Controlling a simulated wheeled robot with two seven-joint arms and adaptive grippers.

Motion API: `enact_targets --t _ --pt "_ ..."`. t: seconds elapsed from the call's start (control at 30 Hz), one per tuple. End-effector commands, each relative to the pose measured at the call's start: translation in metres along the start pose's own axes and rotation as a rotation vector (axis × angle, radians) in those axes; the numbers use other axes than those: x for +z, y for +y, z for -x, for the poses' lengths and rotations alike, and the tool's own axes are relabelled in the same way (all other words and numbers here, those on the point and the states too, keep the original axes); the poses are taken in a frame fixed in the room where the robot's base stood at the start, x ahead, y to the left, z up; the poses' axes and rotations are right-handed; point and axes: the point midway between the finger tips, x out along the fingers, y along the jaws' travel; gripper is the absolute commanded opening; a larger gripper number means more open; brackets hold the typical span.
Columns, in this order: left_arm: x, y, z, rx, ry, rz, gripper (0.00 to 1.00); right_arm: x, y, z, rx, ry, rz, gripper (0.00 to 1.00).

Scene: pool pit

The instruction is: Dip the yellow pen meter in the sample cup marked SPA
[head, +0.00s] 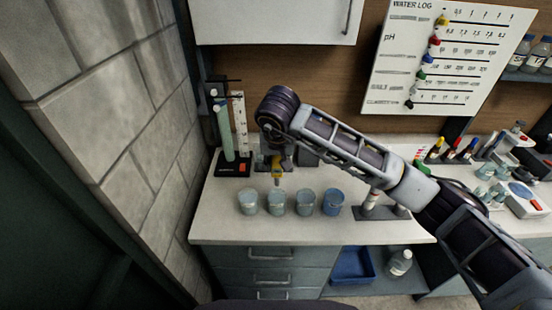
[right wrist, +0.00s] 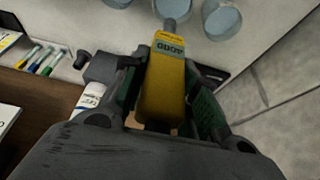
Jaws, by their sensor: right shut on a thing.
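My right gripper (head: 277,168) is shut on the yellow pen meter (head: 277,179). In the right wrist view the pen's yellow body (right wrist: 164,88) sits between the fingers, with a small display and a grey tip pointing away. In the head view the pen hangs just behind and above the second cup from the left (head: 277,204). Beside it are the leftmost cup (head: 248,203), the third cup (head: 305,204) and a bluer rightmost cup (head: 333,203). Cup markings are too small to read, so I cannot tell which is SPA. My left gripper is out of view.
A stand with a tube (head: 226,135) is at the counter's back left, near the block wall (head: 110,110). A white bottle on a grey holder (head: 374,201) stands right of the cups. Coloured markers (head: 440,150) are farther right. The counter's front strip (head: 300,232) is clear.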

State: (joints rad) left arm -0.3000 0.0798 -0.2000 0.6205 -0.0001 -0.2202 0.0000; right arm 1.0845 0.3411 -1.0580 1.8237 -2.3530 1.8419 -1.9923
Motion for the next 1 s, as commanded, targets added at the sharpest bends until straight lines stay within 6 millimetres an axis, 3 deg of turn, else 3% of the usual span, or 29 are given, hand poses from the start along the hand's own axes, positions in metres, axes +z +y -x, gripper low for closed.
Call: enact_targets --t 0.53,1.0 --pt "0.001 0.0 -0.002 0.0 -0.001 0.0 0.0 0.002 0.0 -0.004 -0.001 0.0 0.0 0.05" --pt "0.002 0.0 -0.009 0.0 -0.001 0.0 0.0 0.011 -0.001 -0.026 -0.001 -0.001 0.001 0.05"
